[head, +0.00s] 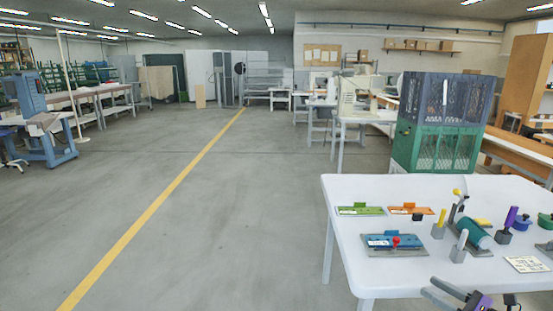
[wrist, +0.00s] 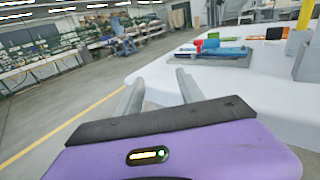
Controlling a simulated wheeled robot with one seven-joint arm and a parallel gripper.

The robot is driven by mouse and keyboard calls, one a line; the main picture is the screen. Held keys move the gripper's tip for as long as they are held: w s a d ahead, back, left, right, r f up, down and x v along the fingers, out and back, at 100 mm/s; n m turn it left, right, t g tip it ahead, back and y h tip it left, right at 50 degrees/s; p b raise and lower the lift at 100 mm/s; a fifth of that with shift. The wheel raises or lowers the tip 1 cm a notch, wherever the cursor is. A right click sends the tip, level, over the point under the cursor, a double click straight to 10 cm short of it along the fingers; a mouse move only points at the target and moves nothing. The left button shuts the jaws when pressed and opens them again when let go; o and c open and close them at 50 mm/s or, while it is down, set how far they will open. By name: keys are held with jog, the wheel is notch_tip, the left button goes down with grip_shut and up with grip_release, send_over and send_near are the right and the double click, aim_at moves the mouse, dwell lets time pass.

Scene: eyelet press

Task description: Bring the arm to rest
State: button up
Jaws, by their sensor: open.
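My gripper (head: 454,294) shows at the bottom right of the head view, in front of the white table's near edge. In the wrist view its two grey fingers (wrist: 160,95) stand apart with nothing between them, beyond the purple hand. The white table (head: 350,205) carries the eyelet press (head: 472,233), which has a teal body and a yellow-tipped lever. A blue plate with a red knob (head: 396,242) lies on a grey base near the table's front left. It also shows in the wrist view (wrist: 222,52).
A green plate (head: 360,210) and an orange plate (head: 411,208) lie toward the table's left back. Grey blocks with coloured handles, such as a purple one (head: 508,222), stand to the right. Stacked crates (head: 440,125) stand behind the table. The floor (head: 200,220) at left is clear.

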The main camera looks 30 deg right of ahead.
jog(key=s+a+f+n+g+h, duration=0.25)
jog(key=a+f+n+g, duration=0.3)
jog(key=a+f, duration=1.15)
jog(key=s+a+f+n+g+h, duration=0.1)
jog(key=s+a+f+n+g, duration=0.2)
jog(key=s+a+f+n, duration=0.4)
jog(key=s+a+r+n+t+h, duration=0.1)
jog(key=s+a+r+n+h, duration=0.1)
jog(key=s+a+r+n, duration=0.9)
jog(key=s+a+r+n+t+y, duration=0.1)
jog(key=a+r+n, duration=0.4)
jog(key=r, duration=0.5)
jog(key=s+a+r+n+t+y, duration=0.2)
jog(key=a+r+n, duration=0.4)
jog(key=r, duration=0.4)
jog(key=shift+s+a+r+t, duration=0.2)
jog(key=shift+s+a+t, duration=0.35)
jog(key=shift+t, duration=0.5)
jog(key=shift+w, duration=0.1)
